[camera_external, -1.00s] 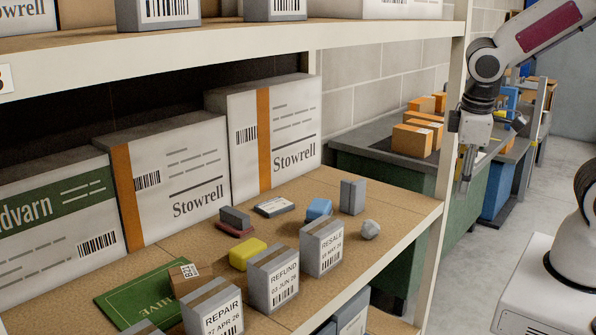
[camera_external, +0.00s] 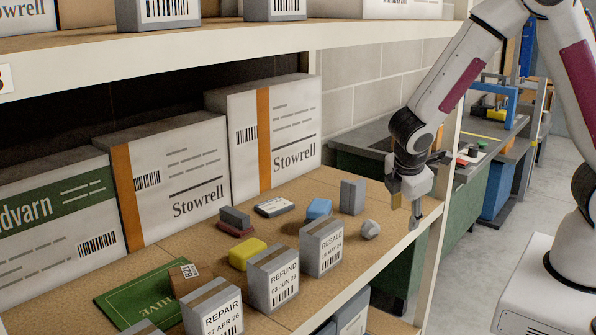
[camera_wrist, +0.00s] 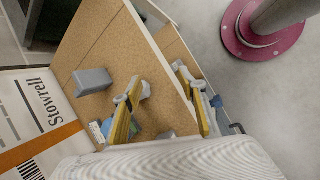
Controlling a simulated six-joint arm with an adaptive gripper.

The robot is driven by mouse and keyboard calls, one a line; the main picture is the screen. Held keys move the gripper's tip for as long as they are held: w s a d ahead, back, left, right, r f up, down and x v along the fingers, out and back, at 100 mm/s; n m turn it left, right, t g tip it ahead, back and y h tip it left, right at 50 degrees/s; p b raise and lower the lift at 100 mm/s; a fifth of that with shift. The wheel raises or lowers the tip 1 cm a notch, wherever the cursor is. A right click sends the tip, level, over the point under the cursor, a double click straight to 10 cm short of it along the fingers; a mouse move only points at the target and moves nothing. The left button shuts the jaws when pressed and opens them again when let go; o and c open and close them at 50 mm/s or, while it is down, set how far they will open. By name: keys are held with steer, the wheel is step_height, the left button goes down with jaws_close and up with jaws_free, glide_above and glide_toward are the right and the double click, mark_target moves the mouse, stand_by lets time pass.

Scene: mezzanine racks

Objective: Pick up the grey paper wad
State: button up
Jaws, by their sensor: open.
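The grey paper wad (camera_external: 370,229) is a small crumpled ball on the cardboard-brown shelf board (camera_external: 345,262), near its front right end. My gripper (camera_external: 404,215) is to the right of the wad in the external view, by the shelf's front edge. Its fingers are apart and nothing is between them. In the wrist view, the two yellowish fingers of my gripper (camera_wrist: 158,76) are spread wide. A pale wad (camera_wrist: 147,90) shows beside the left finger, which partly hides it.
A white shelf post (camera_external: 440,235) rises close to my gripper, and an upper shelf (camera_external: 230,53) spans above.

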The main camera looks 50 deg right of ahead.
mark_target(372, 224)
steer(key=w+a+n+t, duration=0.2)
steer(key=w+n, duration=0.1)
steer(key=w, duration=0.3)
steer(key=shift+w+f, duration=0.2)
steer(key=shift+f, duration=0.1)
steer(key=shift+x, duration=1.3)
steer(key=shift+f, duration=0.15)
steer(key=shift+x, duration=2.45)
steer(key=shift+w+a, duration=0.15)
